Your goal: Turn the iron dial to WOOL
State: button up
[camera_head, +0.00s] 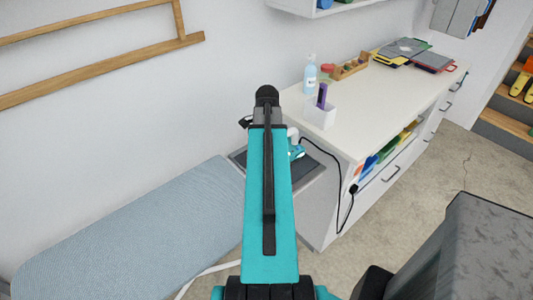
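The iron (296,153) is partly visible just right of my teal arm, at the right end of the ironing board. Only a teal and white part of it shows, on a dark grey rest plate (238,159). My arm hides the rest of it, and the dial and its WOOL mark cannot be made out. My arm reaches forward through the middle of the view. I cannot pick out my gripper or its fingers; they seem hidden behind the arm.
The blue-grey ironing board (135,235) extends to the lower left. A black cord (343,165) hangs in front of the white cabinet (320,205). A spray bottle (310,78) and a white holder (320,114) stand on the cabinet's top.

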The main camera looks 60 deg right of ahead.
jog(key=shift+m, duration=0.3)
jog(key=o, duration=1.1)
jog(key=shift+c, duration=0.2)
jog(key=shift+r, duration=0.2)
notch_tip(320, 180, up, 13)
jog(key=b, duration=0.2)
jog(key=shift+r+b, duration=0.2)
jog(key=shift+b, duration=0.15)
jog(key=shift+a+r, duration=0.1)
dwell(0.3)
